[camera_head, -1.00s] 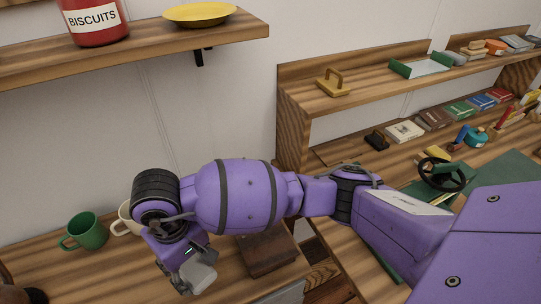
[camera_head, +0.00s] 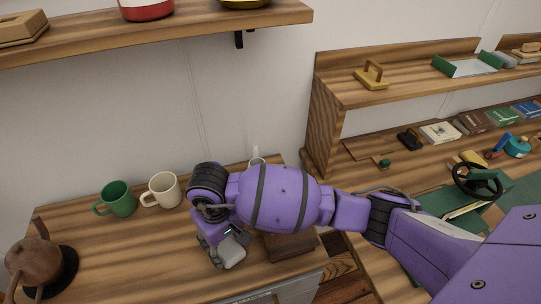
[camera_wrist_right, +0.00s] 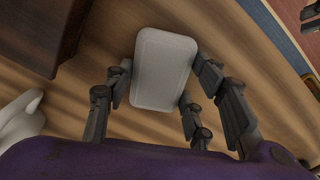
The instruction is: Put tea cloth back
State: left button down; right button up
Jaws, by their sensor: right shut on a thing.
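My right gripper (camera_head: 232,250) is shut on a pale grey, rounded, pad-like thing (camera_head: 229,252), which looks like the folded tea cloth. In the right wrist view the tea cloth (camera_wrist_right: 163,68) sits between the fingers of the gripper (camera_wrist_right: 163,75), above the wooden counter. In the head view it is low over the counter (camera_head: 130,255), just left of a dark brown box (camera_head: 290,246). I cannot tell whether it touches the counter. My left gripper is not in view.
A green mug (camera_head: 118,199), a cream mug (camera_head: 164,190) and a brown teapot (camera_head: 32,262) stand on the counter to the left. A white mug (camera_head: 256,161) is partly hidden behind my right arm. A wall shelf (camera_head: 200,31) hangs above. The counter's middle is clear.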

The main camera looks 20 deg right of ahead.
aim_at(226, 246)
jog(key=o, duration=1.1)
jog(key=shift+w, duration=0.1)
jog(key=shift+a, duration=0.1)
jog(key=shift+r, duration=0.1)
jog(key=shift+r, duration=0.25)
notch_tip(226, 246, up, 12)
jog(key=shift+f, duration=0.2)
jog(key=shift+s+f, duration=0.1)
jog(key=shift+s, duration=0.1)
